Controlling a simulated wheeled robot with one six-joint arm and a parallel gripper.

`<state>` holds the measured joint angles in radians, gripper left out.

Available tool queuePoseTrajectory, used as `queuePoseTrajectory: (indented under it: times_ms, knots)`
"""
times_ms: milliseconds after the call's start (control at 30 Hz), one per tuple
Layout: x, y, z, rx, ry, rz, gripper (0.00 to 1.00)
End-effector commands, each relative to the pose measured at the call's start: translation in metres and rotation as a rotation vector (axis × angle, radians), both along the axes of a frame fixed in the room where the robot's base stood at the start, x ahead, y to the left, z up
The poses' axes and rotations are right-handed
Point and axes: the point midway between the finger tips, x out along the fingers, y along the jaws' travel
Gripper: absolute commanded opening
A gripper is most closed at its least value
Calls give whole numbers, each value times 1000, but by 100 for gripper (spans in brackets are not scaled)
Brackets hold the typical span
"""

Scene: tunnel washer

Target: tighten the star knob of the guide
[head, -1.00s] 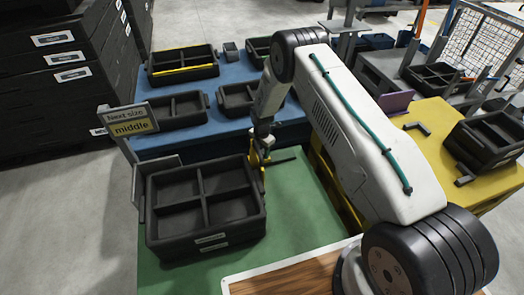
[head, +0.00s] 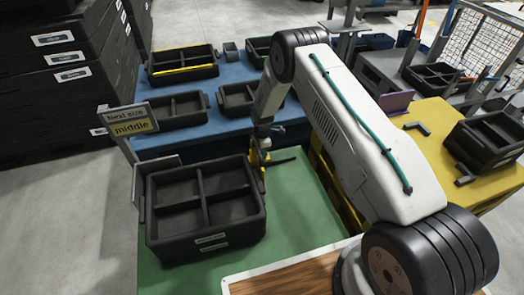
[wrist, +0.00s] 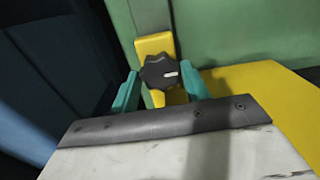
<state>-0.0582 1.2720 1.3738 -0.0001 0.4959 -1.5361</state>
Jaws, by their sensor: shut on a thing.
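The black star knob (wrist: 158,73) with a white mark sits on the yellow guide (wrist: 153,45) in the wrist view. My gripper (wrist: 160,70) has its teal fingers on either side of the knob and is shut on it. In the head view my gripper (head: 262,148) is at the right rear corner of the black divided crate, beside the yellow guide (head: 260,180). The knob is too small and covered to make out there.
The black divided crate (head: 205,245) stands on the green table (head: 300,205), close left of my gripper. A sign reading "Next size middle" (head: 130,120) stands behind it. Several black bins are on the blue table (head: 190,140). A yellow table (head: 435,150) is at the right.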

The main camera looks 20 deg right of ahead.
Motion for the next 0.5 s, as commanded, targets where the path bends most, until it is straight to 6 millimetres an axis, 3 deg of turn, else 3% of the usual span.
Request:
queuePoseTrajectory:
  times_ms: [500]
  knots:
    - [0,0,0,0,-1,-41,23]
